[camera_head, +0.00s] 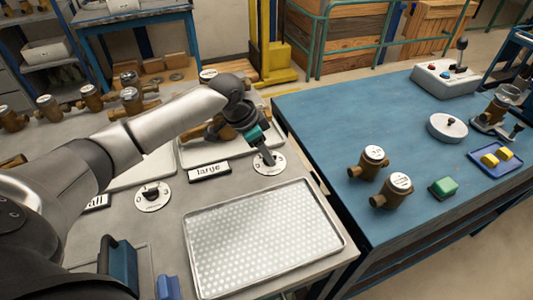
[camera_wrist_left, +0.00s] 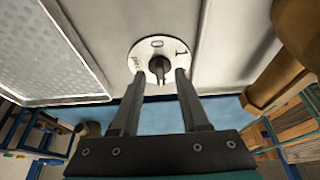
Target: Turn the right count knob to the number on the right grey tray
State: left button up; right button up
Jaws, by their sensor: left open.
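The right count knob (camera_wrist_left: 159,66) is a black knob on a round white dial (camera_wrist_left: 147,49) with dark marks near its rim. In the head view the dial (camera_head: 279,165) sits right of the "large" label (camera_head: 209,171). My left gripper (camera_wrist_left: 160,74) is open, with a finger to each side of the knob; I cannot tell whether the tips touch it. In the head view the gripper (camera_head: 266,157) points down at the dial and hides most of the knob. The right grey tray (camera_head: 190,158) holds brass meters (camera_head: 222,131), partly hidden by my arm. My right gripper is out of view.
A perforated metal tray (camera_head: 263,235) lies in front of the dial. The left count knob (camera_head: 151,193) is left of it. A blue table (camera_head: 330,115) with two brass meters (camera_head: 375,157) stands at right. More brass meters (camera_head: 92,97) stand at back left.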

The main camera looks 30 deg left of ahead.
pick_arm(q)
jog(key=shift+f, duration=0.15)
jog(key=shift+c, duration=0.2)
grip_shut()
dwell(0.4)
